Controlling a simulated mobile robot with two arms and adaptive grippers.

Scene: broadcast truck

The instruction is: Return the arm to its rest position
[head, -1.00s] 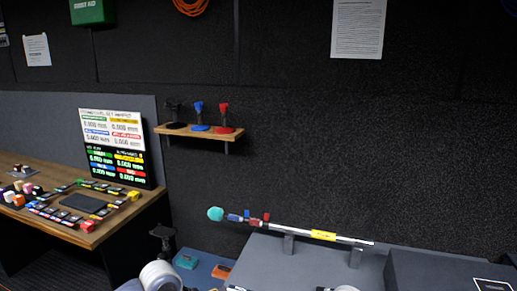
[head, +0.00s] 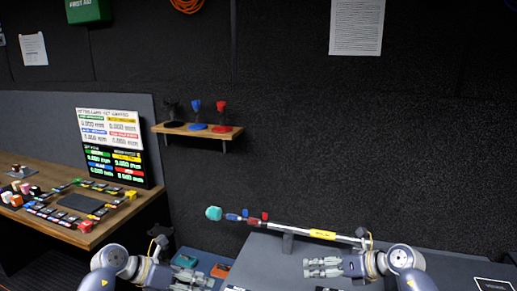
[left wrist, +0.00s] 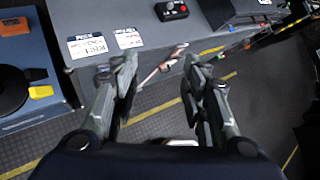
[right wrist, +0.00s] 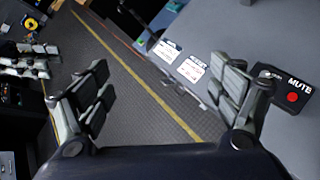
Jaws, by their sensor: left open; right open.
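My right gripper (head: 305,267) is at the bottom of the head view, over the grey bench and pointing left. It is open and empty, and its spread fingers also show in the right wrist view (right wrist: 163,85). My left gripper (head: 208,283) is low in the head view, pointing right, left of the grey bench. It is open, with nothing between its fingers in the left wrist view (left wrist: 157,78). A wide gap separates the two grippers in the head view.
A long pole with a teal end and yellow label (head: 322,234) lies on supports along the bench (head: 262,255), close behind my right gripper. A black MUTE box (right wrist: 288,92) sits on the bench. A shelf (head: 180,129) and control desk (head: 92,236) stand left. Floor shows between bench edges.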

